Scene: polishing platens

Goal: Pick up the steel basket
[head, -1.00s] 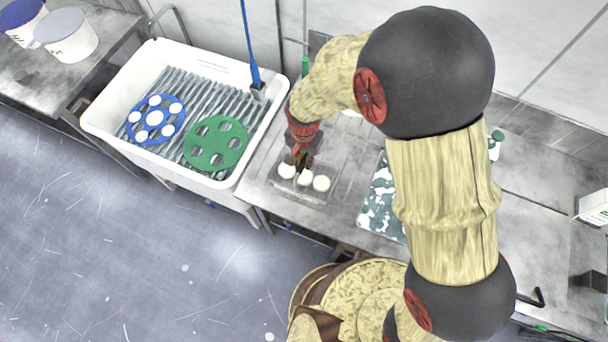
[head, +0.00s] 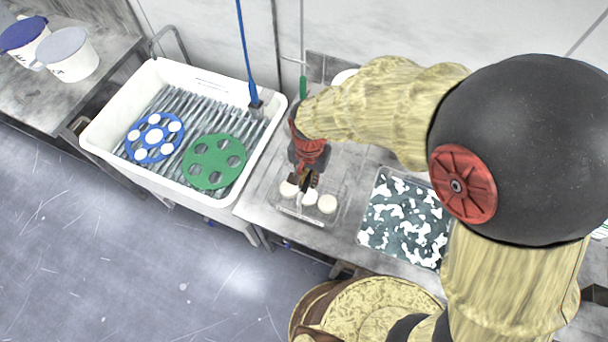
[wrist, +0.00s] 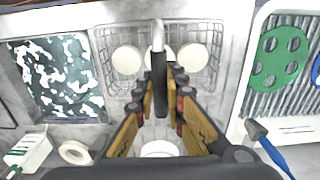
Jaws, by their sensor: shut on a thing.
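The steel basket (head: 334,217) is a shallow, see-through wire tray on the steel bench, with a few round white pieces inside. It also shows in the wrist view (wrist: 207,35), below and beyond my fingers. My gripper (head: 307,183) reaches down over the basket's middle. In the wrist view my gripper (wrist: 160,88) has its two fingers on either side of the basket's upright handle bar, which is pale at the top and dark between the fingers. It is shut on this handle. The near part of the basket is partly hidden by my fingers. I see no clear gap under the basket.
A white tub (head: 105,113) with a blue carrier (head: 139,153) and a green carrier (head: 205,179) stands left of the basket. A white-speckled tray (head: 405,222) lies close on its right. A wall stands behind. A tape roll (wrist: 76,153) lies on the bench.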

